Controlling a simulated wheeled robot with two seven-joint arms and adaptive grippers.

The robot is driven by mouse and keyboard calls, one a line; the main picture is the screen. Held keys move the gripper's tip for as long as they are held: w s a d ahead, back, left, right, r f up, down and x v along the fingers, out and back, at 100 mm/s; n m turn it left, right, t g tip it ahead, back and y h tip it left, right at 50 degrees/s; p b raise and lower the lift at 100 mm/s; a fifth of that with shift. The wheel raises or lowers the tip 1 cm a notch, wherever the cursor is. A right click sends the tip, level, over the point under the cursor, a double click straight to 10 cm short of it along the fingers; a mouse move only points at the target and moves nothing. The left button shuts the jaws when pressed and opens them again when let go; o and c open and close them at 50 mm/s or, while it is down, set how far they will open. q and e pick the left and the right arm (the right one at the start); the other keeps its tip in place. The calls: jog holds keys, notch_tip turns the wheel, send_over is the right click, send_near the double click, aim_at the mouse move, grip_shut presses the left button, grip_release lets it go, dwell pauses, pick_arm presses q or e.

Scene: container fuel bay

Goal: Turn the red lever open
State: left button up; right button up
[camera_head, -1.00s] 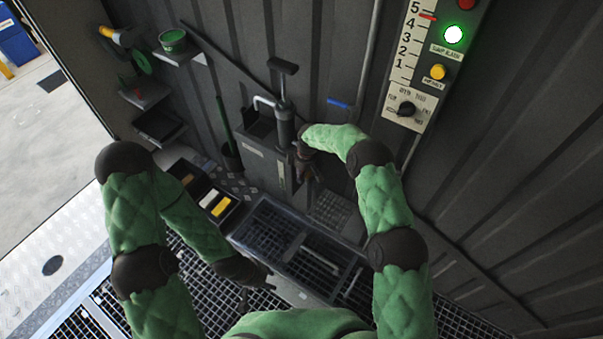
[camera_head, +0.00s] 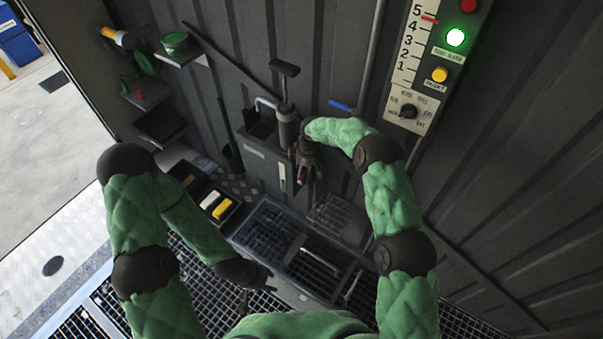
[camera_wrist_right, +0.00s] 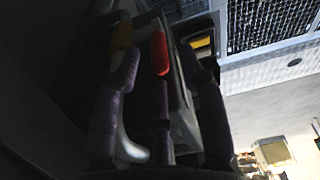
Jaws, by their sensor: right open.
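A small reddish patch of the lever (camera_head: 302,173) shows there, the rest hidden by the gripper. My left gripper (camera_head: 262,282) is low, over the floor grating; its fingers are too dark to read.
A grated dark tray (camera_head: 292,288) stands below the pump box, with a small bin of yellow and white items (camera_head: 216,205) to its left. A control panel (camera_head: 411,108) with a lit green lamp (camera_head: 456,37) is on the wall at upper right. A shelf holds a green tin (camera_head: 174,43).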

notch_tip(320, 180, up, 8)
jog(key=shift+s+d, duration=0.35)
jog(key=shift+d, duration=0.1)
jog(key=shift+f, duration=0.15)
jog(key=shift+c, duration=0.3)
